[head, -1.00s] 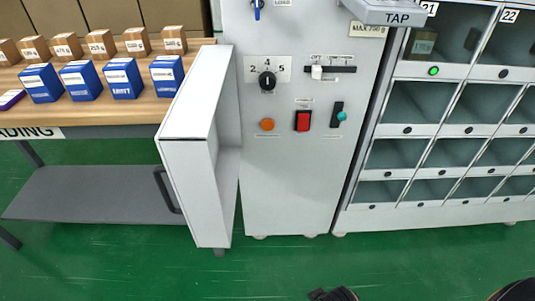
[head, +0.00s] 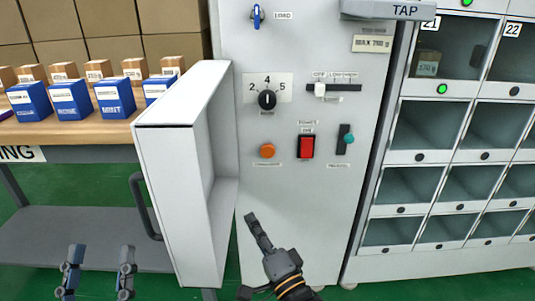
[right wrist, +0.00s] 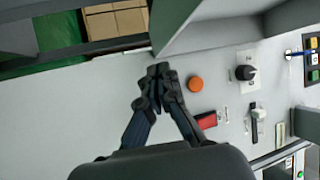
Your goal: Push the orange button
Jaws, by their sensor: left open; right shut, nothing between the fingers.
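The round orange button (head: 267,151) is on the grey machine panel (head: 330,215), left of the red rocker switch (head: 306,146) and below the black dial. My right gripper (head: 252,217) is shut and empty, below the button in the head view and apart from it. In the right wrist view the orange button (right wrist: 195,83) lies just right of the shut fingertips (right wrist: 158,70). My left gripper (head: 97,248) is open and empty at the lower left, in front of the grey shelf under the table.
An open white door (head: 165,190) with a handle juts out left of the panel. The panel also holds a black dial (head: 267,99), a white slider (head: 320,89) and a teal knob (head: 349,139). Compartments (head: 430,180) stand at right; boxes sit on the table at left.

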